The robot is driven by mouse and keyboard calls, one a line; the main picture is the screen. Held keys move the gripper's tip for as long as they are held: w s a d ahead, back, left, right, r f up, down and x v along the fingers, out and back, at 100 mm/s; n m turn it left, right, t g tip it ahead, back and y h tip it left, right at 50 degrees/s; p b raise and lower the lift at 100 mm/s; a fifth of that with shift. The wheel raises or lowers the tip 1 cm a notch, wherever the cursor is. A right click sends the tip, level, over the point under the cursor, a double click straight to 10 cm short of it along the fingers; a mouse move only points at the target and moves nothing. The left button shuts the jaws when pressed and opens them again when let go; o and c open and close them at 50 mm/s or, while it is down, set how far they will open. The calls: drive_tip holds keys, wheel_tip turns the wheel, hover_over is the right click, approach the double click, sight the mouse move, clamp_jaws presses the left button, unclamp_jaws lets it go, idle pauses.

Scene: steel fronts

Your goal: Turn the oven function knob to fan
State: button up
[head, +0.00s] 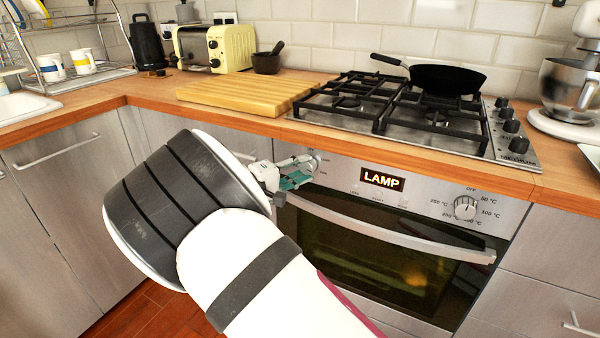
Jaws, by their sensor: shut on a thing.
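The oven (375,265) is set below the counter, with a steel control panel along its top. The function knob (314,163) is at the left end of the panel, mostly hidden behind my gripper. My gripper (304,171) is at this knob and shut on it. The lit display (382,180) on the panel reads LAMP. Small labels stand around the function knob, too small to read surely. The temperature knob (465,207) is at the right end of the panel, with OFF above it and degree marks around it.
The oven handle (400,233) sticks out below the panel. A gas hob (400,115) with a black pan (447,78) is above. A wooden board (243,95) lies on the counter edge. A stand mixer (570,85) is at right.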

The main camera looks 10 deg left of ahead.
drive_tip(key=shift+m+y+b, duration=0.5)
drive_tip(key=shift+m, duration=0.4)
drive_tip(key=o, duration=1.2)
drive_tip(key=shift+c, duration=0.2)
drive_tip(key=shift+r, duration=0.1)
drive_tip(key=v, duration=1.2)
drive_tip(key=shift+w, duration=0.1)
